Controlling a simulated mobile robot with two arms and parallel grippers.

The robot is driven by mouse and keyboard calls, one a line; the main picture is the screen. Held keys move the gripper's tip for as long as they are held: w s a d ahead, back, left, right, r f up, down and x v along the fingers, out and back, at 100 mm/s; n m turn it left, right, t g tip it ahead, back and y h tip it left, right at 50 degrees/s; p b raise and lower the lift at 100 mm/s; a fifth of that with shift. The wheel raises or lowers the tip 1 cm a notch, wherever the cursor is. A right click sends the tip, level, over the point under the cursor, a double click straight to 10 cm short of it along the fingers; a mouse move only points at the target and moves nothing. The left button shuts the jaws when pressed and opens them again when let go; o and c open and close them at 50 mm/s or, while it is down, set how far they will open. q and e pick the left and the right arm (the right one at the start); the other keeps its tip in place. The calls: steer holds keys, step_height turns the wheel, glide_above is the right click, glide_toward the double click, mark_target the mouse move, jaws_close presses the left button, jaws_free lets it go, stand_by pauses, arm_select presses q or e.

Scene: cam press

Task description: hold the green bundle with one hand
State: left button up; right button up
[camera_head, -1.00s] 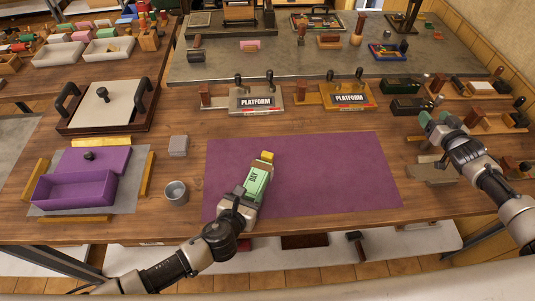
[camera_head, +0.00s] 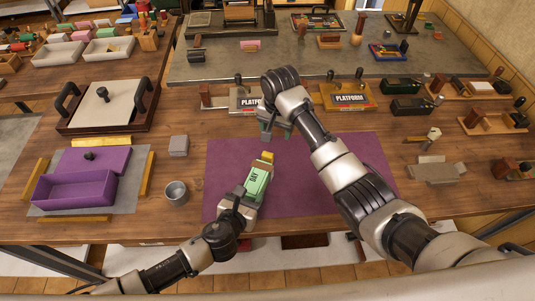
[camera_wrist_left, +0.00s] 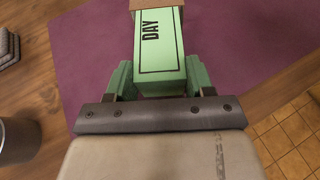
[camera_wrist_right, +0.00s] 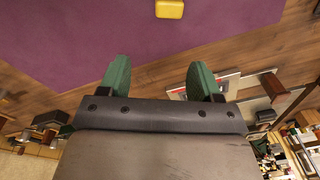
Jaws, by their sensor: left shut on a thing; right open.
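The green bundle (camera_head: 256,183) is a green block marked "DAY" with a yellow end (camera_head: 267,157), over the purple mat (camera_head: 225,160). My left gripper (camera_head: 246,198) is shut on its near end. In the left wrist view the bundle (camera_wrist_left: 160,55) sits between the two green fingers (camera_wrist_left: 160,82). My right gripper (camera_head: 272,132) is open and empty near the mat's far edge, beyond the yellow end. In the right wrist view its fingers (camera_wrist_right: 160,80) are apart, with a yellow piece (camera_wrist_right: 169,9) ahead of them.
A purple box (camera_head: 75,190) and a grey cup (camera_head: 176,192) stand left of the mat. A grey block (camera_head: 179,146) is behind the cup. Two PLATFORM stands (camera_head: 349,98) are behind the mat. The mat's left part is clear.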

mark_target(268, 154)
steer(key=shift+g, duration=0.5)
steer(key=a+f, duration=0.1)
steer(key=f, duration=0.2)
steer(key=s+f, duration=0.1)
steer(key=f, duration=0.2)
steer(key=a+f, duration=0.1)
steer(key=f, duration=0.3)
steer(key=shift+s+a, duration=0.3)
steer(key=shift+s, duration=0.05)
steer(key=shift+c, duration=0.5)
